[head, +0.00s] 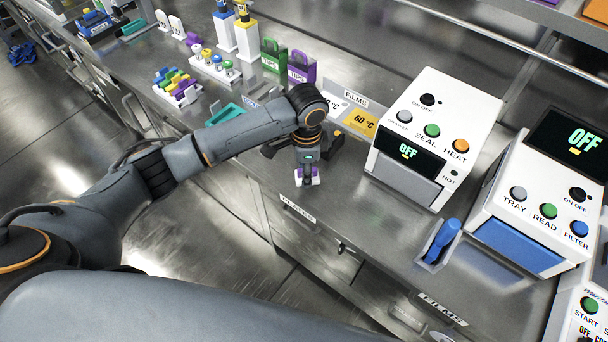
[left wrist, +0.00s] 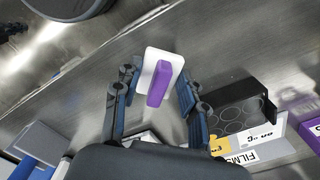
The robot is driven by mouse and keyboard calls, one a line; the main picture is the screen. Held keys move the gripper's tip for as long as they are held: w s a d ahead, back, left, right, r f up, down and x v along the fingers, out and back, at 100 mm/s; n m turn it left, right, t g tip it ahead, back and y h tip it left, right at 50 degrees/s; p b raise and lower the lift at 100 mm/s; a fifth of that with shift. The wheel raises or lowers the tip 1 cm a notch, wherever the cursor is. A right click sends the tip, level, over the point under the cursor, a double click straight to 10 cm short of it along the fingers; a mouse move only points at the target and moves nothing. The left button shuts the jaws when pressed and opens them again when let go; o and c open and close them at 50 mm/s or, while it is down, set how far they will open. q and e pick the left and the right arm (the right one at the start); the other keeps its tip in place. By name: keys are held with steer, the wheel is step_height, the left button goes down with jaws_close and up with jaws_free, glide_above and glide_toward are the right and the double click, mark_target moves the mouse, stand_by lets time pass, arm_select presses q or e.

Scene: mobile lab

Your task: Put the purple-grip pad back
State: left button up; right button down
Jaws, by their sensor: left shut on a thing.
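The purple-grip pad shows in the left wrist view as a white plate with a purple grip (left wrist: 158,84) standing on it. It sits between the two fingers of my left gripper (left wrist: 158,92), which is shut on the grip. In the head view the pad (head: 308,175) shows small and white-purple below my left gripper (head: 307,163), close to the bench's front edge. I cannot tell whether its underside touches the bench. My right gripper is in neither view.
A black block with round wells (left wrist: 238,116) lies beside the gripper, near the FILMS holder (head: 357,97). Tube racks and tip boxes (head: 301,67) stand further left.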

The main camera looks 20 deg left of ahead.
arm_select(q)
steer(key=shift+w+a+f, duration=0.25)
steer(key=shift+w+f, duration=0.05)
steer(key=shift+f, duration=1.7)
steer(key=shift+f, duration=0.15)
steer(key=o, duration=1.1)
step_height(320, 180, up, 12)
steer(key=shift+d+r+b, duration=0.1)
steer(key=shift+r+b, duration=0.1)
steer(key=shift+b, duration=0.15)
steer(key=shift+f, duration=0.1)
